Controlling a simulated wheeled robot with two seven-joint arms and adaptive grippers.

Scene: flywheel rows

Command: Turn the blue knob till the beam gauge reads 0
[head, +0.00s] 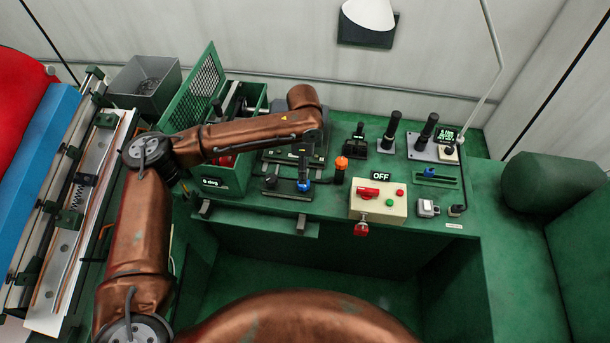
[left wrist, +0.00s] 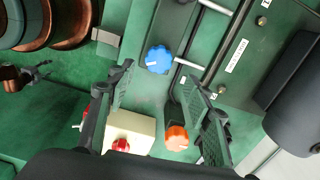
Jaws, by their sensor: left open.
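The blue knob (head: 304,186) sits on the green bench front, just below the end of my left arm. In the left wrist view the blue knob (left wrist: 158,59) has a pale mark on it and lies ahead of the fingertips, not gripped. My left gripper (left wrist: 157,80) is open, with its two dark fingers apart and nothing between them. In the head view my left gripper (head: 305,158) is small and dark, above the knob; the gap to it is unclear. I cannot make out the beam gauge or its reading; my arm covers part of the bench.
An orange knob (head: 341,163) stands close right of the blue one, near my finger in the left wrist view (left wrist: 176,137). A cream switch box (head: 378,203) marked OFF, black levers (head: 391,132) and a small green-lit display (head: 447,134) stand farther right.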

